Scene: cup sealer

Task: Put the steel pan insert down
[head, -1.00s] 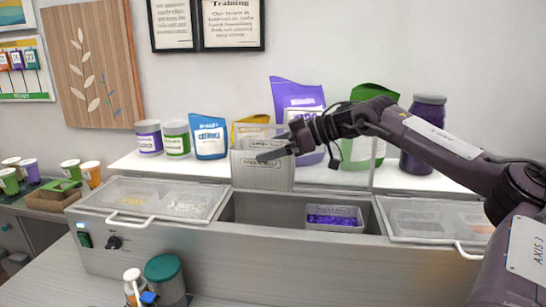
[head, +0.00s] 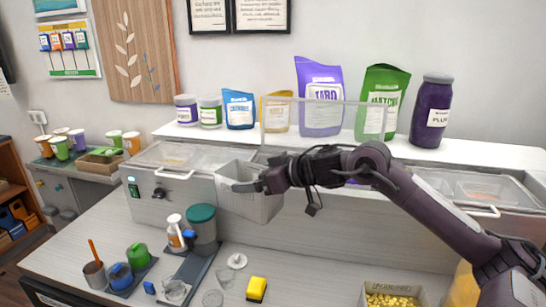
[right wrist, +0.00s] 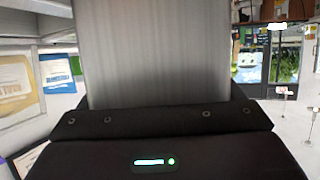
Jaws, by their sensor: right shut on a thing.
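The steel pan insert (head: 246,204) is a light grey open box, held in the air in front of the counter unit in the head view. My right gripper (head: 262,184) is shut on its upper rim. In the right wrist view a wall of the insert (right wrist: 158,55) fills the middle, right against the gripper (right wrist: 160,112). The inside of the insert is mostly hidden. My left gripper is not in view.
The counter (head: 300,272) below holds a yellow sponge (head: 257,288), a green-lidded container (head: 202,230), a white bottle (head: 176,232) and small clear cups. A bin of yellow pieces (head: 392,299) stands front right. Pouches and jars line the back shelf.

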